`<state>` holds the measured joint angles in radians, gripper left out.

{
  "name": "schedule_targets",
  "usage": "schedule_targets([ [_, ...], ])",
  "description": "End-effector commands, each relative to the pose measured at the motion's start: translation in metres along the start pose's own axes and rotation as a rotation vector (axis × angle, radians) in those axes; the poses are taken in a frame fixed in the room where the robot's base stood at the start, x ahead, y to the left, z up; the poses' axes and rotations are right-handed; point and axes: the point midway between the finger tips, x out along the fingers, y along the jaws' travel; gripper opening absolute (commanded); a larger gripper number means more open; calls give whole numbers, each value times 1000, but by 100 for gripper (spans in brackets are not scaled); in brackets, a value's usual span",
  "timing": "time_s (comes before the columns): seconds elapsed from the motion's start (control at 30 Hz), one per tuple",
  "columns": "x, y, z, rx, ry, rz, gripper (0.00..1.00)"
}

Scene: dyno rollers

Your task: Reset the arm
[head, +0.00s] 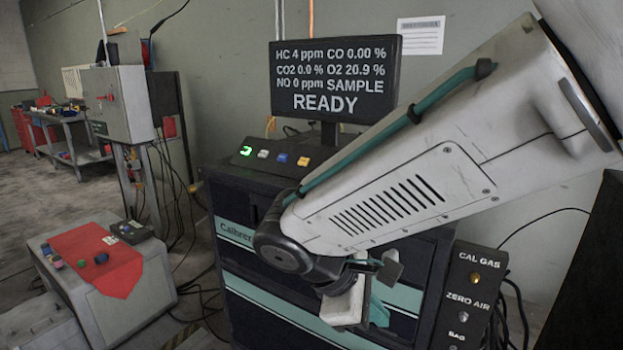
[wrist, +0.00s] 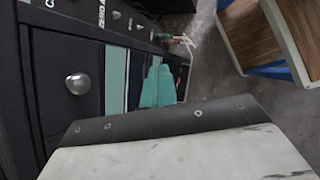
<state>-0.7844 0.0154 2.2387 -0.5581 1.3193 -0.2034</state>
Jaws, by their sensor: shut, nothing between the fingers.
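My arm reaches in from the right in the head view, its pale forearm in front of the dark analyser cabinet (head: 232,215). The wrist is folded down at the dark joint. My gripper (head: 350,306) is below that joint, close to the cabinet front and partly hidden by the wrist. It is shut, with nothing seen held in it; its fingertips are not clear. The wrist view shows the cabinet front with a round silver knob (wrist: 78,84) and a teal piece (wrist: 158,86), with a pale part filling the bottom.
A screen (head: 336,77) reading READY stands on the cabinet above a row of buttons (head: 272,154). A CAL GAS panel (head: 470,297) is at right. A grey box with a red cloth (head: 95,257) stands at left. A wood-topped shelf (wrist: 250,38) shows in the wrist view.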

Motion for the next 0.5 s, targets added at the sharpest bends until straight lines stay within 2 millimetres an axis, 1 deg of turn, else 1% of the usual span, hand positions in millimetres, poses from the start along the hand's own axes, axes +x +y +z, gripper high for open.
schedule_targets([
  [0.03, 8, -4, 27, 119, 34, -81, 0],
  [0.1, 16, -14, 54, 270, 77, -187, 0],
  [0.2, 24, -30, 88, 482, 136, -324, 0],
  [0.4, 33, -60, 141, 872, 259, -533, 0],
  [0.5, 35, -70, 162, 1023, 316, -585, 0],
])
